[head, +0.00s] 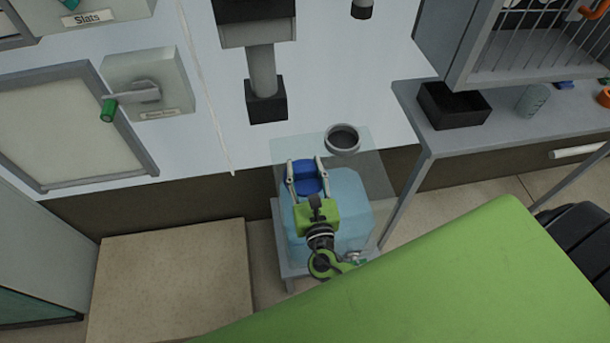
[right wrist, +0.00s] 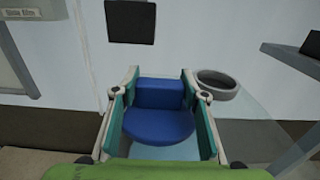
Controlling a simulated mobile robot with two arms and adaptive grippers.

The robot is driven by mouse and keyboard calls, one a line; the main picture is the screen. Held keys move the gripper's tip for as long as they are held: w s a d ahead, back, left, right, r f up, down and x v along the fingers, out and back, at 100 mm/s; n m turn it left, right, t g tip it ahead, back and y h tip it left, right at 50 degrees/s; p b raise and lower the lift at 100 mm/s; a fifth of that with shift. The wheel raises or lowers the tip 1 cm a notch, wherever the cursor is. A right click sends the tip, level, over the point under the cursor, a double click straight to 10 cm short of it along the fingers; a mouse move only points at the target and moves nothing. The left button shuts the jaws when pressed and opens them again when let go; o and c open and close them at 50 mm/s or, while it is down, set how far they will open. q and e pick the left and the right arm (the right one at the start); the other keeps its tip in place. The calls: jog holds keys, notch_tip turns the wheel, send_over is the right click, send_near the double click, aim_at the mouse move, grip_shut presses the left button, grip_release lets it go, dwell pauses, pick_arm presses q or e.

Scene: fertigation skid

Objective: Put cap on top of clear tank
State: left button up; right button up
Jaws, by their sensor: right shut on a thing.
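The clear tank (head: 376,165) stands on a grey stand, with pale blue liquid in its lower part. Its round grey neck (head: 342,139) is open at the top and also shows in the right wrist view (right wrist: 217,86). My right gripper (head: 305,164) is shut on the blue cap (head: 306,181), which has a round disc and a raised block grip. The cap (right wrist: 158,124) sits between both finger pads in the right wrist view. In the head view it appears over the tank, left of the neck and apart from it. My left gripper is not in view.
A white panel (head: 330,65) rises behind the tank, with a black-ended pipe (head: 265,100) close behind and left of the neck. A grey side bench at right holds a black bin (head: 453,105). A beige block (head: 172,280) lies at lower left.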

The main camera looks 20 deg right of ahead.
aim_at(305, 176)
jog(key=shift+w+d+f, duration=0.1)
jog(key=shift+w+f, duration=0.05)
jog(key=shift+f, duration=0.75)
jog(key=shift+w+f, duration=0.1)
jog(key=shift+f, duration=0.8)
jog(key=shift+f+b, duration=0.2)
jog(key=shift+b, duration=0.2)
jog(key=o, duration=1.1)
jog(key=shift+r, duration=0.1)
